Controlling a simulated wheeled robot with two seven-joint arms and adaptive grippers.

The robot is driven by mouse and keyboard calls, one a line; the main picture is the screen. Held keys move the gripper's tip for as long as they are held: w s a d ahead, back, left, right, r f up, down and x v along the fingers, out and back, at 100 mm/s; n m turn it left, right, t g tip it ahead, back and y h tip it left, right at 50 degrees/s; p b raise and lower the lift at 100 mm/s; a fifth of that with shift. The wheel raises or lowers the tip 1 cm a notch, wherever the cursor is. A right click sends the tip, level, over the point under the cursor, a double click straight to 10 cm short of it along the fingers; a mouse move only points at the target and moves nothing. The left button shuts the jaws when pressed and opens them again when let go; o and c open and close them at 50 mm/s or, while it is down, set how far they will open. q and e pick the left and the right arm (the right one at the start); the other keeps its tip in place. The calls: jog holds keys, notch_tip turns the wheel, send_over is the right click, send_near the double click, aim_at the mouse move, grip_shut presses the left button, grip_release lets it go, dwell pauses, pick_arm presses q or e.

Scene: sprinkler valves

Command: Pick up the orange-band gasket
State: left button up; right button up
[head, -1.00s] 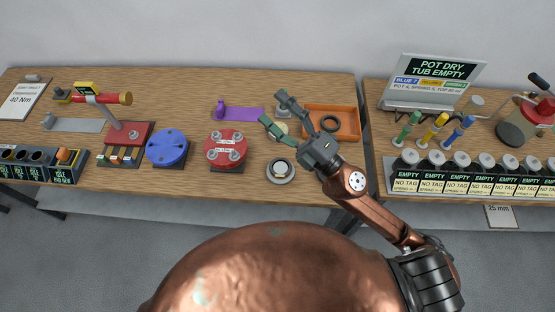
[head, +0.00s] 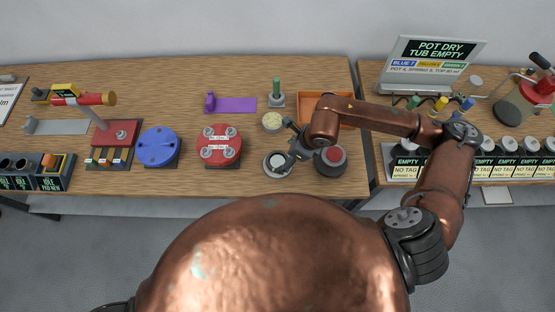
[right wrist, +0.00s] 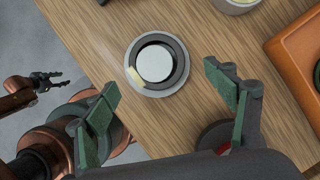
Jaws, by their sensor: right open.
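A dark ring (head: 277,162) lies on a round grey dish near the front edge of the table. In the right wrist view the ring (right wrist: 181,65) surrounds a white centre and has a pale yellow patch at its lower left. I see no clear orange band on it. My right gripper (head: 284,147) is open over the dish. In the right wrist view its green-padded fingers (right wrist: 160,82) stand apart on either side of the dish, not touching the ring. My left gripper (right wrist: 50,83) shows small at the left of that view; its jaw state is unclear.
An orange tray (head: 304,99) lies behind my right arm, mostly hidden. A dark ring edge (right wrist: 317,74) shows in it. A cream disc (head: 272,121) and a green post (head: 277,90) stand behind the dish. A red flanged disc (head: 219,145) is to the left.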

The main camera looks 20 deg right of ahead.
aim_at(278, 160)
jog(key=x, duration=0.5)
jog(key=shift+a+p, duration=0.4)
jog(key=c, duration=1.2)
jog(key=shift+c, duration=0.2)
